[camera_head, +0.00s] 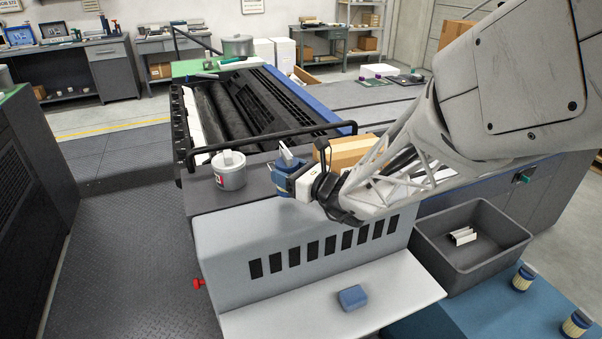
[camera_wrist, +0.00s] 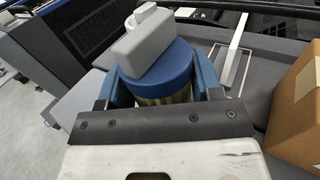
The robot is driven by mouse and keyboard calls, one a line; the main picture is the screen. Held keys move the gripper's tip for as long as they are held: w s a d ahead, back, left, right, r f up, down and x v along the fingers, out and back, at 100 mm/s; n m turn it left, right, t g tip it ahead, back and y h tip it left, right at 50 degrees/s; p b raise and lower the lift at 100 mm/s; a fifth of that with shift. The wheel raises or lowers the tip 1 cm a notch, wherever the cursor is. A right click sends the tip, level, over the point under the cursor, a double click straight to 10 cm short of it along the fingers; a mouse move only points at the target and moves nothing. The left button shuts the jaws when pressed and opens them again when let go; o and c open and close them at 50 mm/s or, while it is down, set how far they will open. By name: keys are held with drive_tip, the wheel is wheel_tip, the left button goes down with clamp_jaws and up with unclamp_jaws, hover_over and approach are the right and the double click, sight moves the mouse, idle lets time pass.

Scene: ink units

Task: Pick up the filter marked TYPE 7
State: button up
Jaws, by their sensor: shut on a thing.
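My gripper (camera_head: 284,182) is shut on a filter and holds it above the grey machine top, behind the slotted front panel. In the wrist view the filter (camera_wrist: 165,72) has a round blue cap, a grey block-like tab on top and a ribbed metallic body between my blue fingers. Its grey tab also shows in the head view (camera_head: 288,157). No marking on it can be read. Two similar filters, a nearer one (camera_head: 577,323) and a farther one (camera_head: 523,277), stand on the blue surface at the lower right; their labels are too small to read.
A grey can with a red mark (camera_head: 229,172) stands left of my gripper. A cardboard box (camera_head: 346,151) is close on its right. A black rail (camera_head: 270,141) runs behind. A grey bin (camera_head: 470,262) holds small white pieces. A blue block (camera_head: 352,298) lies on the pale shelf.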

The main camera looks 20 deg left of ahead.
drive_tip(key=s+d+r, duration=0.1)
drive_tip(key=s+d, duration=0.9)
drive_tip(key=s, duration=0.2)
